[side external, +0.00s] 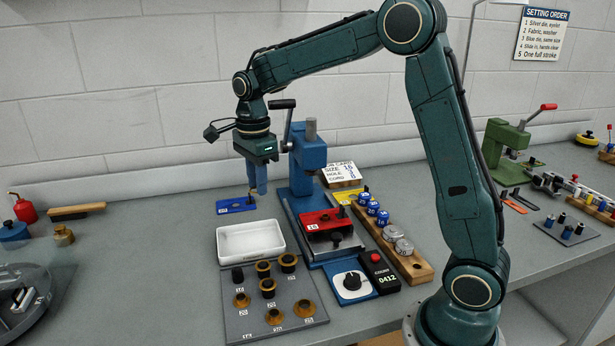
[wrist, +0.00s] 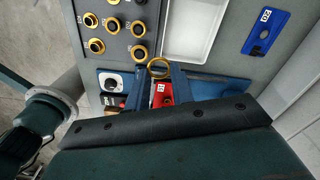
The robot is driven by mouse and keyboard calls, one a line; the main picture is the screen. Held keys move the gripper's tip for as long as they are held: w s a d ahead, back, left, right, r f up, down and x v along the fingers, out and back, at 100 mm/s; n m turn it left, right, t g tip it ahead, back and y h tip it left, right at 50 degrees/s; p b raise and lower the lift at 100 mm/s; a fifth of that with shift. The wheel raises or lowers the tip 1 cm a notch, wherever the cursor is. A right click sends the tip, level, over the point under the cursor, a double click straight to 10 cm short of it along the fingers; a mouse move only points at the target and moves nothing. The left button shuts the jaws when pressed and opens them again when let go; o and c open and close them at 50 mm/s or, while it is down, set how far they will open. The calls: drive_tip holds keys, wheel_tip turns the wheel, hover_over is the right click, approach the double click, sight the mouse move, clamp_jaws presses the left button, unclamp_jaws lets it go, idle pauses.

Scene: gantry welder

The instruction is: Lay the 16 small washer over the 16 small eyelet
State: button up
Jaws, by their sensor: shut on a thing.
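My gripper (side external: 257,190) hangs fingers down left of the blue press, in the air near a blue plate (side external: 237,204). In the wrist view its two blue fingers (wrist: 158,78) are shut on a brass ring, the washer (wrist: 158,67), held at the fingertips. Its size mark cannot be read. A red fixture (side external: 325,222) with a white label sits at the front of the press. It also shows partly behind the fingers in the wrist view (wrist: 160,101). I cannot make out the 16 small eyelet; an eyelet on the red fixture is too small or hidden.
A grey rack (side external: 243,322) holds several brass rings on posts. A white tray (side external: 221,243) lies behind it. The blue press (side external: 308,160) with its lever stands right of my gripper. A wooden block (side external: 421,271) with blue and silver dies and a counter box (side external: 379,270) lie further right.

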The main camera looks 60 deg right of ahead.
drive_tip(key=s+d+f+m, duration=0.2)
drive_tip(key=s+d+f, duration=0.2)
drive_tip(key=d, duration=0.5)
drive_tip(key=m, duration=0.2)
hover_over(327, 220)
drive_tip(key=f, duration=0.1)
drive_tip(key=d+f, duration=0.1)
drive_tip(key=f, duration=0.1)
drive_tip(key=shift+w+f, duration=0.15)
drive_tip(key=shift+f, duration=0.15)
drive_tip(key=shift+a+f, duration=0.1)
drive_tip(key=shift+f, duration=2.4)
drive_tip(key=shift+f, duration=0.65)
drive_tip(key=o, duration=1)
drive_tip(key=shift+f, duration=0.1)
wheel_tip(327, 220, up, 14)
drive_tip(key=shift+r, duration=0.1)
